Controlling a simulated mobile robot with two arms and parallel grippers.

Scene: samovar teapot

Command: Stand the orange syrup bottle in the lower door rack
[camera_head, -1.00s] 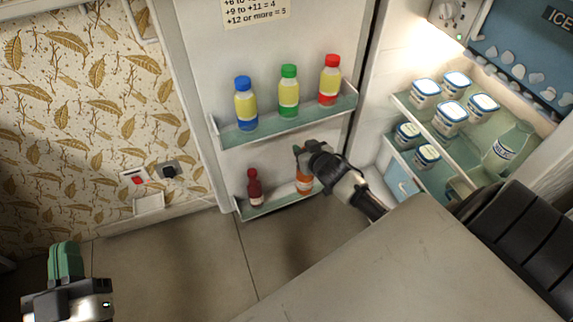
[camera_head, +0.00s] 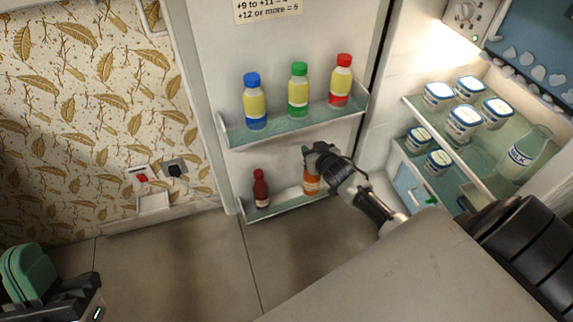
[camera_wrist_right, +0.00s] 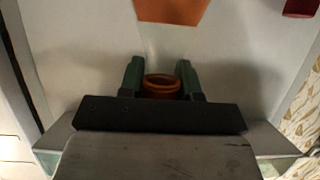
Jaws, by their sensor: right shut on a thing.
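The orange syrup bottle (camera_head: 311,184) is upright, or nearly so, at the right part of the lower door rack (camera_head: 285,206). I cannot tell whether its base touches the rack floor. My right gripper (camera_head: 309,155) is shut on its top and hides the cap in the head view. In the right wrist view, the green fingertips (camera_wrist_right: 160,75) lie on both sides of an orange-brown round rim (camera_wrist_right: 162,85). My left gripper (camera_head: 45,280) is at the lower left, away from the fridge; its jaw opening is unclear.
A dark red bottle (camera_head: 261,188) stands in the same rack, left of the orange one. Blue (camera_head: 255,100), green (camera_head: 298,90) and red-capped (camera_head: 341,81) bottles stand in the upper rack (camera_head: 240,137). A grey surface (camera_head: 420,270) lies at lower right.

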